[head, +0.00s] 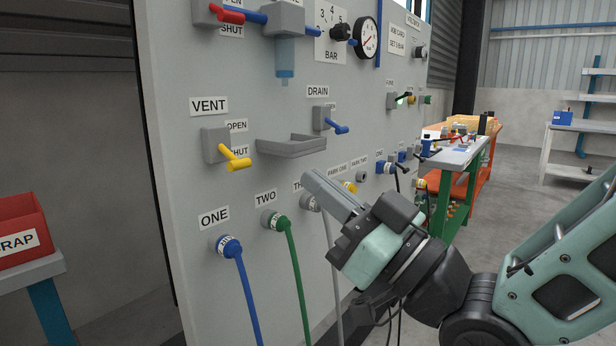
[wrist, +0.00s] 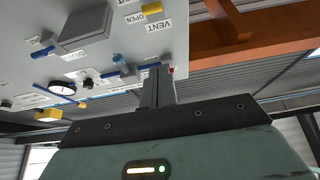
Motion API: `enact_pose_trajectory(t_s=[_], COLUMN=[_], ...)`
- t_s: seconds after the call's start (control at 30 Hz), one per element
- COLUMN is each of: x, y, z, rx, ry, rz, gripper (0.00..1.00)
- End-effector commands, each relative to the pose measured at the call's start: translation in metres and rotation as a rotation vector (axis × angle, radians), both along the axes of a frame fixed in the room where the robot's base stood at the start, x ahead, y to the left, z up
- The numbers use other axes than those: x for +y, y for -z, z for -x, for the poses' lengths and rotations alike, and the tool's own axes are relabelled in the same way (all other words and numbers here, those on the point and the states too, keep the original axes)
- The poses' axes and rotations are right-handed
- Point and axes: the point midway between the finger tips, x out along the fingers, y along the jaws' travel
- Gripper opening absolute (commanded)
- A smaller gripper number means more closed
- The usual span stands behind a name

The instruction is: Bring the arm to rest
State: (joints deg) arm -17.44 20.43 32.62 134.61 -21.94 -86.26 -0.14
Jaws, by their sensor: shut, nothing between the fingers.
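My arm reaches in from the lower right in the head view. My gripper (head: 325,190) is shut and empty, its fingers pointing up and left in front of the grey panel (head: 185,120). The fingers hide part of the panel near the THREE label. I cannot tell whether they touch the panel. In the wrist view my shut gripper fingers (wrist: 158,85) stand up in the middle, with the panel behind them to the left.
The panel carries a yellow VENT lever (head: 236,161), a blue DRAIN lever (head: 334,124), a small grey tray (head: 291,146), and plugged blue (head: 243,285) and green (head: 294,265) hoses. A red scrap bin (head: 22,228) stands left. Workbenches (head: 455,155) stand behind right.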

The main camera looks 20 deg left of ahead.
Motion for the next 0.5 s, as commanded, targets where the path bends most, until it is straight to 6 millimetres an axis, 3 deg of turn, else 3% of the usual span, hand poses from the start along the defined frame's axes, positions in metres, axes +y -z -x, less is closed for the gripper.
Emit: enact_pose_trajectory(t_s=[0.37,0.5], x=[0.0,0.002], y=[0.002,0.019], z=[0.0,-0.005], rx=[0.003,0.047], ry=[0.003,0.033], rz=[0.011,0.127], gripper=[0.0,0.0])
